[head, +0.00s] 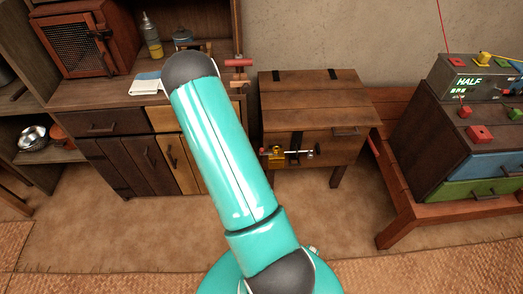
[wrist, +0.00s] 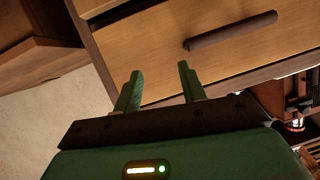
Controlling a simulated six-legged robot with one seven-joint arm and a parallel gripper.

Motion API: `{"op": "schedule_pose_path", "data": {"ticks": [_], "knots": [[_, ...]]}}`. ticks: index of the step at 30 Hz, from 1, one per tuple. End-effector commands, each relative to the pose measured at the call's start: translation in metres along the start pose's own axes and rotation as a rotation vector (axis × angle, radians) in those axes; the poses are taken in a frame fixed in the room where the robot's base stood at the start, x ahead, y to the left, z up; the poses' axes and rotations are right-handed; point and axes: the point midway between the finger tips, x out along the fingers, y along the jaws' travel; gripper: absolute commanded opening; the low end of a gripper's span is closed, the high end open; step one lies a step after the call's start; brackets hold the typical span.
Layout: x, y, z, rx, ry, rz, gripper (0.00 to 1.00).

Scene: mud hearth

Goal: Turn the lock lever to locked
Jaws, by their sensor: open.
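A small lock fitting (head: 276,154), with a brass-yellow body and a red-tipped part, sits on the front of a wooden chest (head: 318,90) in the head view. A pale rod with a dark end reaches right from it. It looks like the lock lever, but it is too small to tell its setting. My gripper (wrist: 160,70) is open and empty in the wrist view. Its two green fingers point toward a light wooden drawer front (wrist: 215,45) with a dark bar handle (wrist: 230,31). In the head view my arm hides the gripper. The lock fitting is not clearly seen in the wrist view.
A dark cabinet (head: 102,122) with light drawers stands left of the chest, carrying a bottle (head: 152,40) and a white cloth (head: 146,85). A red-brown bench (head: 398,229) with a drawer unit (head: 475,158) stands at right. The floor before the chest is clear.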

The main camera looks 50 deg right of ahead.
Motion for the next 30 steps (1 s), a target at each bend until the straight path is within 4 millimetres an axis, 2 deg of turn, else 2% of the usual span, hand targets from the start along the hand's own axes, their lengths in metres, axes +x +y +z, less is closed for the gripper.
{"op": "schedule_pose_path", "data": {"ticks": [1,4,8,13,18,21,24,30], "knots": [[0.006,0.020,0.022,-0.005,0.022,0.022,0.41],[0.011,0.053,0.053,-0.015,0.085,0.051,0.41],[0.007,0.097,0.098,-0.036,0.166,0.082,0.41],[-0.016,0.149,0.155,-0.073,0.265,0.101,0.41],[-0.043,0.180,0.195,-0.103,0.336,0.099,0.41],[-0.052,0.187,0.204,-0.111,0.359,0.095,0.41],[-0.053,0.189,0.206,-0.115,0.369,0.093,0.41],[-0.030,0.191,0.196,-0.115,0.371,0.093,0.41]]}}
